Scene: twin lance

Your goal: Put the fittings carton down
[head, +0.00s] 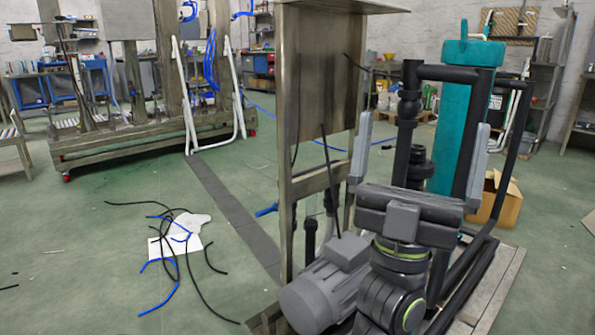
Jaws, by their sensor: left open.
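An open brown cardboard carton (508,204), likely the fittings carton, stands at the right behind the teal cylinder and dark pipes. It appears to rest on the floor. Its flaps are up, its left part is hidden, and its contents cannot be seen. My left gripper (424,124) is in front of the pipes, with its two grey fingers pointing up and spread wide apart. It holds nothing that I can see, and the carton is beyond it to the right. My right gripper is not in view.
A pump skid with a grey motor (325,285), teal cylinder (459,110) and upright panel (318,70) fills the near right. Loose black and blue hoses and a white sheet (168,245) lie on the floor at left. Open green floor lies around them.

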